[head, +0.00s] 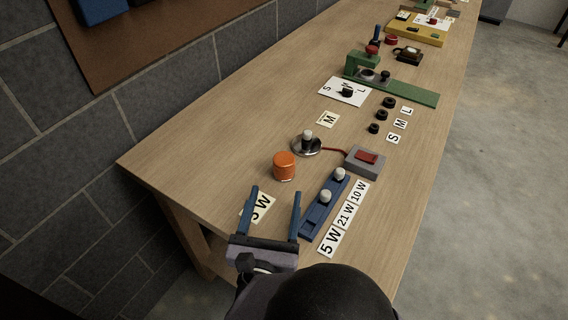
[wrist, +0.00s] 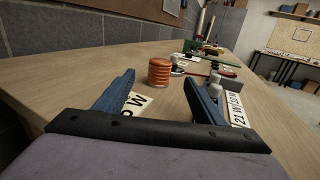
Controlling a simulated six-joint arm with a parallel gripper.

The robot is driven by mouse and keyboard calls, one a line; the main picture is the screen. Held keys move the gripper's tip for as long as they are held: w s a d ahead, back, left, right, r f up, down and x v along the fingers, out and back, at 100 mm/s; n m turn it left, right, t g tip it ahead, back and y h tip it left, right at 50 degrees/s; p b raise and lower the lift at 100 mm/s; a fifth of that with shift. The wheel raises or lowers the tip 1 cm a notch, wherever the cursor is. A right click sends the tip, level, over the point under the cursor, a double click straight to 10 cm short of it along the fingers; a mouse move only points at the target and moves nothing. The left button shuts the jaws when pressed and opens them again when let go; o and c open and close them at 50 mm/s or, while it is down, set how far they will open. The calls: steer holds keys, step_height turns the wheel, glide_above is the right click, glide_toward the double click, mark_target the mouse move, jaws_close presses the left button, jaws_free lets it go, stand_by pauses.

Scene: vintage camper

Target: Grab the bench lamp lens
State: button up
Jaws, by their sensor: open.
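The orange ribbed cylinder (head: 284,166), which I take to be the lamp lens, stands upright on the wooden bench. It also shows in the wrist view (wrist: 159,73), ahead and between the fingers' lines. My gripper (head: 275,192) is open and empty, with its two blue fingers spread just short of the lens and apart from it. The silver lamp base (head: 306,148) with a white bulb (head: 307,135) in it stands behind the lens, joined by a red cord to a grey switch box (head: 365,162).
A blue bulb rack (head: 313,222) holding two white bulbs lies right of my gripper, beside wattage labels (head: 344,215). A "5 W" card (head: 262,206) lies under the fingers. Black rings (head: 382,115) and a green fixture (head: 415,94) stand farther back. Bench left of the lens is clear.

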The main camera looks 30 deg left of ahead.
mark_target(282, 169)
steer(key=shift+p+x, duration=0.55)
steer(key=shift+x, duration=4.25)
steer(key=c, duration=1.1)
